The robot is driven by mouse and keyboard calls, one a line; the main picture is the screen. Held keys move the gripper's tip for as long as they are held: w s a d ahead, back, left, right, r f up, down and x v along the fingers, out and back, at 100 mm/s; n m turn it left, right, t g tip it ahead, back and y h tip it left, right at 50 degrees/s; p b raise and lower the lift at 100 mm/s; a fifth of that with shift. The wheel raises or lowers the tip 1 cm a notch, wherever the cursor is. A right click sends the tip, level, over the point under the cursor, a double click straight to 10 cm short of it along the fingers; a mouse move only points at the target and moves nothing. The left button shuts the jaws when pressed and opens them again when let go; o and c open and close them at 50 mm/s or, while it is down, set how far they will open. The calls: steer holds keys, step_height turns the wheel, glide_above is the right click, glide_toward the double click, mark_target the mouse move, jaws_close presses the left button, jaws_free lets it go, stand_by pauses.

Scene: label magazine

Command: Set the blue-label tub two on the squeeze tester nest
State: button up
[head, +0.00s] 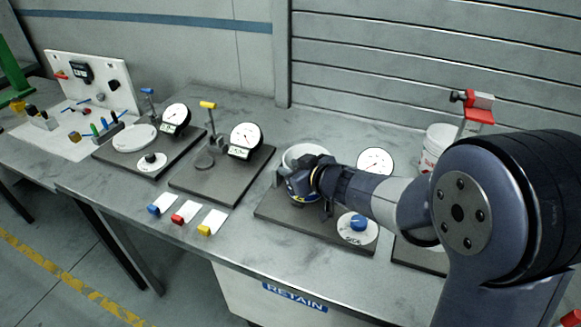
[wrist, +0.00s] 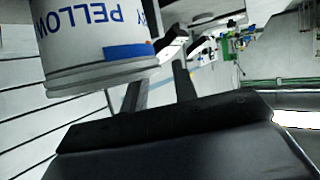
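A white tub (head: 303,153) with a blue label is upright at the dark base plate (head: 275,212) right of centre in the head view. My gripper (head: 312,180) is against or beside it and hides part of it. In the wrist view the tub (wrist: 90,35) fills the upper left, upside down, with "PELLOW" and a blue patch showing. My two fingers (wrist: 160,88) stand apart near its rim, with only background between them. I cannot tell whether a finger touches the tub. Its underside and any nest below it are hidden.
The same plate carries a dial gauge (head: 375,161) and a blue knob (head: 358,222). Two more gauge plates (head: 222,180) stand to the left. Blue, red and yellow tabs (head: 183,217) lie near the front edge. Another white tub (head: 438,140) stands behind my arm.

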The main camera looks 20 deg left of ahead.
steer(key=p+v, duration=0.1)
steer(key=v, duration=1)
steer(key=shift+p, duration=0.4)
steer(key=shift+o, duration=0.3)
steer(key=shift+d, duration=0.1)
stand_by(0.8)
